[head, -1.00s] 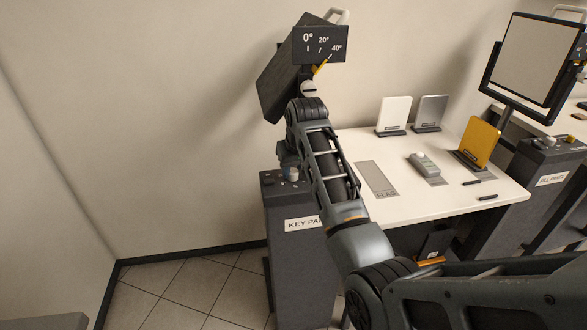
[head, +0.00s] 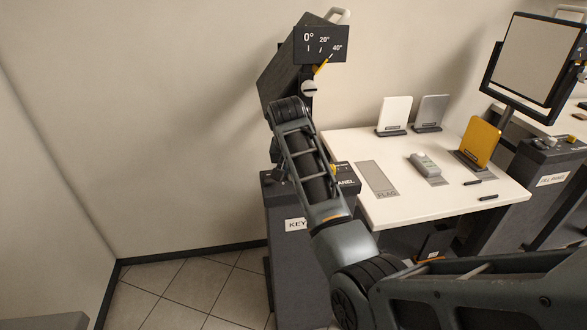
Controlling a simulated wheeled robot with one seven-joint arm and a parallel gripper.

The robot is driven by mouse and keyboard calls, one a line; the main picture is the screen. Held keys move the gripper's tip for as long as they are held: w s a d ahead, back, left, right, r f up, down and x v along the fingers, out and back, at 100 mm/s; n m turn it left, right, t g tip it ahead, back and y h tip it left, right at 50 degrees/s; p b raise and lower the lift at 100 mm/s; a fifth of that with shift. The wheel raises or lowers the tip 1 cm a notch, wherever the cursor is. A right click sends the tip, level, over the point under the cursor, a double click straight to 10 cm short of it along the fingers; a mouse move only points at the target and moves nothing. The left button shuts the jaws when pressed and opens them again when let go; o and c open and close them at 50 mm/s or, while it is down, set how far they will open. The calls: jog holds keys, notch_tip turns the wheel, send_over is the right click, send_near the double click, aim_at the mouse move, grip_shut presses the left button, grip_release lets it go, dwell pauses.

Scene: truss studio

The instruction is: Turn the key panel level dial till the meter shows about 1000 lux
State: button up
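The key panel (head: 283,250) is a dark grey box left of the table, its label partly covered by my arm. The level dial cannot be made out behind my arm. My gripper (head: 277,170) is low over the left part of the panel top, mostly hidden by my wrist. I cannot tell whether its fingers are open or touch a dial. The meter (head: 425,164), a small grey-green device with a pale dome, lies on the white table. Its reading is too small to read. The dark key lamp (head: 284,75) hangs above, with an orange pointer near 40° on its tilt scale (head: 321,45).
The white table (head: 410,205) holds a grey flag mat (head: 377,180), white, grey and yellow cards, and two dark pens. A fill panel (head: 545,175) and a framed fill light (head: 537,65) stand at the right.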

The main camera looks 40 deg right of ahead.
jog(key=m, duration=0.2)
jog(key=m+g, duration=0.1)
jog(key=m, duration=0.1)
jog(key=shift+w+a+m+g+h, duration=0.1)
jog(key=shift+w+m+g+h, duration=0.05)
jog(key=shift+m+g+h, duration=0.2)
jog(key=m+b, duration=0.1)
jog(key=m, duration=0.1)
jog(key=m+g+b, duration=0.1)
jog(key=m, duration=0.1)
jog(key=shift+w+m+g, duration=0.15)
jog(key=shift+m+g, duration=0.1)
jog(key=m+g+b, duration=0.1)
jog(key=m+b, duration=0.2)
jog(key=m, duration=0.1)
jog(key=shift+w+f+g, duration=0.1)
jog(key=shift+g, duration=0.3)
jog(key=shift+m+g+y+b, duration=0.4)
jog(key=shift+m+y+b, duration=0.25)
jog(key=shift+m+b, duration=0.85)
jog(key=shift+m, duration=0.6)
jog(key=o, duration=1)
